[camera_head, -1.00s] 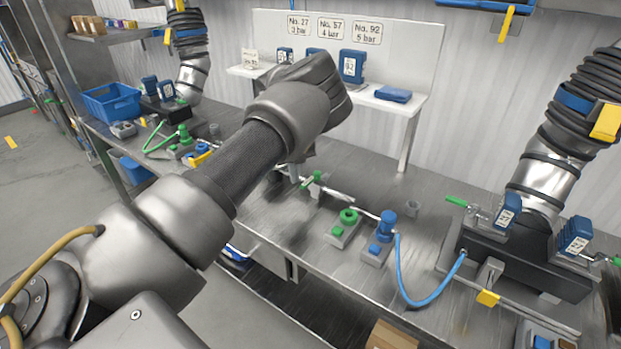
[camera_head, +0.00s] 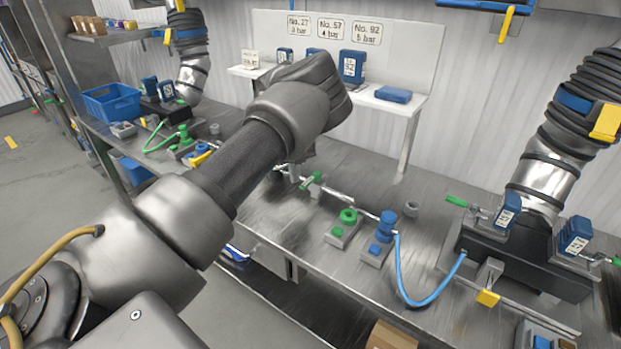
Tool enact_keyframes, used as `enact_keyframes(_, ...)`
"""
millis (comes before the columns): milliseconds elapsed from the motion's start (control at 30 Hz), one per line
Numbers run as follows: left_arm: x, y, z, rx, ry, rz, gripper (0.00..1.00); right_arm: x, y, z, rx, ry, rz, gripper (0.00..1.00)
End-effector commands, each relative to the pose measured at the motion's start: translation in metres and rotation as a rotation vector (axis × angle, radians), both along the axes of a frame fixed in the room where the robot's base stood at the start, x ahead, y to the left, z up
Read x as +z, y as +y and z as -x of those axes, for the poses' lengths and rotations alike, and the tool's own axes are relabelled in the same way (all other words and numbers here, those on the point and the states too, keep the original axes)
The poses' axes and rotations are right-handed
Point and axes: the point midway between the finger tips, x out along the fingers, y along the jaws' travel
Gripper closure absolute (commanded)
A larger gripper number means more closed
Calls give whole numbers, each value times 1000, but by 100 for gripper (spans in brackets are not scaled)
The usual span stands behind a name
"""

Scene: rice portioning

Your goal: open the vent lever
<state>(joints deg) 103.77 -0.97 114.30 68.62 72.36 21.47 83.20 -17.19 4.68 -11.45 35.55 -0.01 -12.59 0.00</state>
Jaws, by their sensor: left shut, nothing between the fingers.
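My left arm comes in from the lower left, and its grey wrist is over the middle of the bench. My left gripper (camera_head: 294,174) is shut and empty, mostly hidden behind the wrist, near the pipe. A green handle (camera_head: 311,180) sits across that pipe, just right of the gripper; I cannot tell whether they touch. A yellow lever (camera_head: 488,298) hangs at the front of the black box on the right, well apart from the gripper. Another yellow lever (camera_head: 201,158) lies left of my forearm. I cannot tell which is the vent lever. My right gripper is not in view.
A green-knobbed valve block (camera_head: 344,228) and a blue valve (camera_head: 378,249) with a blue hose stand right of the gripper. A white shelf (camera_head: 405,105) with blue gauges is behind. A blue crate (camera_head: 112,103) is at left. The bench's front middle is clear.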

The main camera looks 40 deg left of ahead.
Motion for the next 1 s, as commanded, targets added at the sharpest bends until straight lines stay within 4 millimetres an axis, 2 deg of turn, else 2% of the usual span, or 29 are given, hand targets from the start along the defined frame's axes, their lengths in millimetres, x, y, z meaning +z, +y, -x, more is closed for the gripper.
enact_keyframes(367, 0, 0, 0, 0, 0, 0, 100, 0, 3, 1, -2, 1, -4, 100)
enact_keyframes(733, 1, -21, 0, -1, 1, 0, 100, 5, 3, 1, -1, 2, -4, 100)
enact_keyframes(1000, 0, -23, -1, -1, -1, 0, 100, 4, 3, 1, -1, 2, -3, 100)
